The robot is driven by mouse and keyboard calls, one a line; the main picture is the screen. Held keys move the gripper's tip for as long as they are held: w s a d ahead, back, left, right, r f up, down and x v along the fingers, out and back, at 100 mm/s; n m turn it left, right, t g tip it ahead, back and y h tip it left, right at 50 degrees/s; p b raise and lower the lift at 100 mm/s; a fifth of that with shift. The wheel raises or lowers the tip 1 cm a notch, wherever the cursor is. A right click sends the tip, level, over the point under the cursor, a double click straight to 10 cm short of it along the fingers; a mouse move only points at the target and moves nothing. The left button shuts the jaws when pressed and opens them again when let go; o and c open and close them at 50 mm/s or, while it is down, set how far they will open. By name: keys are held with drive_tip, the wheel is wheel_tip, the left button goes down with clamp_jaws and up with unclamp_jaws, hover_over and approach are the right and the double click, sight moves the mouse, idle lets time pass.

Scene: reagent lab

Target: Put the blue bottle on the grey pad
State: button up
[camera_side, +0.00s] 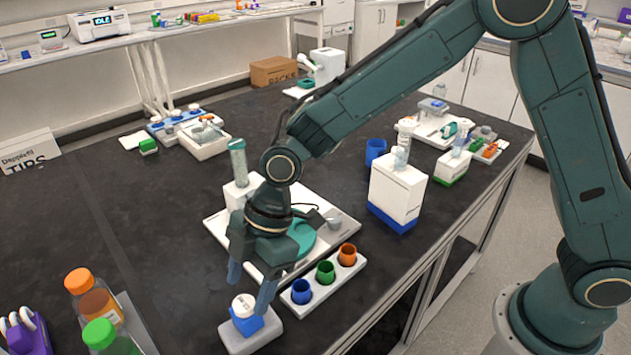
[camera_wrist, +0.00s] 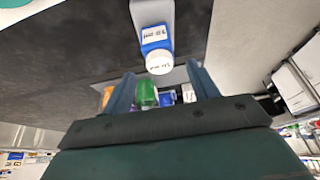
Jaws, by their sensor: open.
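The blue bottle (camera_side: 247,324) with its white cap stands upright on the grey pad (camera_side: 262,340) at the bottom of the side view. The bottle (camera_wrist: 155,36) and the pad (camera_wrist: 143,10) also show at the top of the wrist view, with the cap toward my fingers. My gripper (camera_side: 248,296) is open, just above and beside the bottle. One finger overlaps the bottle's right edge in the side view; I cannot tell if it touches. In the wrist view, my gripper (camera_wrist: 160,76) has empty space between its fingertips, with the cap just beyond them.
A white rack (camera_side: 298,297) with blue, green and orange cups stands right of the pad. A white tray base (camera_side: 218,226) with a teal disc lies behind my gripper. Orange- and green-capped bottles (camera_side: 100,305) stand at the lower left.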

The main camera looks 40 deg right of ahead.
drive_tip(key=v, duration=0.5)
drive_tip(key=shift+d+r, duration=0.1)
drive_tip(key=shift+r, duration=0.15)
idle(0.3)
drive_tip(key=s+d+r+m+t+h, duration=0.1)
drive_tip(key=s+d+r+m+t, duration=0.2)
drive_tip(key=d+r, duration=0.4)
drive_tip(key=s+d+r+m+h, duration=0.1)
drive_tip(key=s+d+r+m, duration=0.25)
drive_tip(key=d+m, duration=0.45)
drive_tip(key=s+d+r+m+t+h, duration=0.2)
drive_tip(key=s+d+m, duration=0.5)
drive_tip(key=s+d, duration=0.5)
drive_tip(key=shift+s+d+r+t+h, duration=0.15)
drive_tip(key=shift+s+d+t+h, duration=0.2)
drive_tip(key=shift+d, duration=0.45)
